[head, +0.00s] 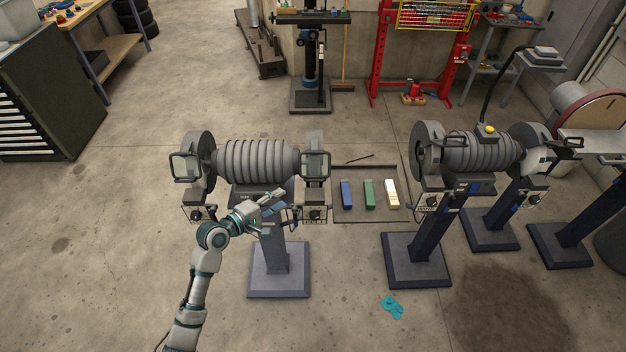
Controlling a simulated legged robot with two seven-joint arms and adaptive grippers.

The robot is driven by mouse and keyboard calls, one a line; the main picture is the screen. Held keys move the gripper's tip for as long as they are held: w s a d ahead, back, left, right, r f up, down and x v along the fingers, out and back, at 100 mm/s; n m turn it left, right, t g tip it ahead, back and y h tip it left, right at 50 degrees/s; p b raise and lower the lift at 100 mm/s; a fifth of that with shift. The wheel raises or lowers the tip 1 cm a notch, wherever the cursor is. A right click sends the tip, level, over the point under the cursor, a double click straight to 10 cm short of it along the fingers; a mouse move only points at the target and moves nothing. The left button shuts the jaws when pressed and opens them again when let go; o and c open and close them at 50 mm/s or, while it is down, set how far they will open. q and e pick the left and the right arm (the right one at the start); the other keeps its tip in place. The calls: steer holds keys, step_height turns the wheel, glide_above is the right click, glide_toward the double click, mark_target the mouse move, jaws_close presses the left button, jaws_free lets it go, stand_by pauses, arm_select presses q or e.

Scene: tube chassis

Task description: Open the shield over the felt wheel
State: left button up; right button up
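A bench grinder (258,160) on a pedestal stands in front of me, with a framed clear shield at its left wheel (187,167) and another at its right end (316,164). A second grinder (480,152) stands to the right. Its right end carries a pale wheel (533,158), which looks like felt, with a dark-framed shield (568,143) beside it. I cannot tell that shield's exact position. My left gripper (279,198) is in front of the first grinder's lower right side, apart from the second grinder's shields. Its fingers are too small to read. My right gripper is out of view.
A tray (372,216) with blue, green and white bars lies between the grinders. A teal cloth (391,306) and a dark stain (510,308) are on the floor. A disc sander (590,118) stands at far right. The floor between the pedestals in front is mostly clear.

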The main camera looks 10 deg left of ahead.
mark_target(311, 181)
arm_select(q)
steer(key=x, duration=1.5)
steer(key=shift+r, duration=0.1)
steer(key=shift+c, duration=0.2)
jaws_close()
